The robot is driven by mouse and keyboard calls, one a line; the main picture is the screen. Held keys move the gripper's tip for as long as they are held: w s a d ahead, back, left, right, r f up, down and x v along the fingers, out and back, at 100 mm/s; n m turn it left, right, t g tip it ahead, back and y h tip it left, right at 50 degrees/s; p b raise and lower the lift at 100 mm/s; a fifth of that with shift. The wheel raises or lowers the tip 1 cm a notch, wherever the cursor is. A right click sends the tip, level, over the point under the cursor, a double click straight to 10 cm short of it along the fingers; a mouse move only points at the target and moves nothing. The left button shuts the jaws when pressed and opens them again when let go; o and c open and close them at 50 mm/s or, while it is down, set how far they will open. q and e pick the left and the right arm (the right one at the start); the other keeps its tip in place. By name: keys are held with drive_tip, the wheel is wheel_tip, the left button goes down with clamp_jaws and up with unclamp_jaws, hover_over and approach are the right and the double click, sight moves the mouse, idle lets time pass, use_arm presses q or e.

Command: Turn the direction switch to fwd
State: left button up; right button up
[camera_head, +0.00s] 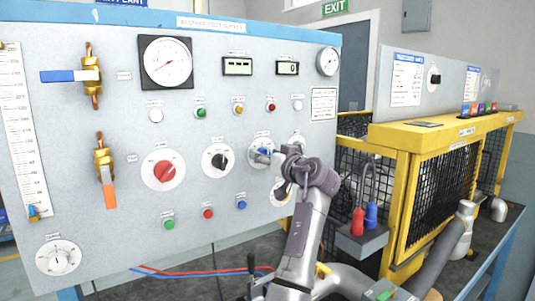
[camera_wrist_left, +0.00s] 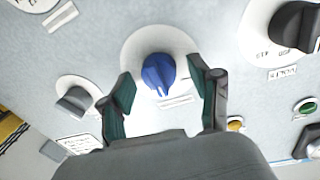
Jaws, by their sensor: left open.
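A blue rotary knob (camera_head: 263,152) on a white round plate is on the grey panel, and it shows large in the left wrist view (camera_wrist_left: 158,72). Its label is too small to read, so I cannot confirm from lettering that it is the direction switch or which position is fwd. Its pointer faces roughly down in the left wrist view. My left gripper (camera_head: 276,158) is in front of the panel at this knob. In the left wrist view its open fingers (camera_wrist_left: 160,92) stand on either side of the knob, with a gap on each side.
A black knob (camera_head: 218,160) and a red knob (camera_head: 163,170) are left of the blue one. A grey knob (camera_wrist_left: 75,102) is close to one finger. Coloured buttons lie above and below. A yellow-framed mesh guard (camera_head: 400,200) stands to the right.

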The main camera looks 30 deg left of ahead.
drive_tip(key=shift+w+d, duration=0.1)
use_arm(q)
drive_tip(key=c, duration=1.1)
drive_tip(key=n+b, duration=0.6)
drive_tip(key=b, duration=0.1)
drive_tip(key=shift+f+n+b, duration=0.15)
drive_tip(key=shift+n+b, duration=0.15)
drive_tip(key=shift+n, duration=0.1)
drive_tip(key=shift+c, duration=0.2)
drive_tip(key=shift+n+y+b, duration=0.3)
drive_tip(key=shift+n+b, duration=0.25)
drive_tip(key=shift+n, duration=0.65)
use_arm(e)
wheel_tip(320, 180, down, 9)
drive_tip(key=shift+d+r, duration=0.15)
drive_tip(key=shift+r, duration=0.05)
drive_tip(key=shift+d, duration=0.1)
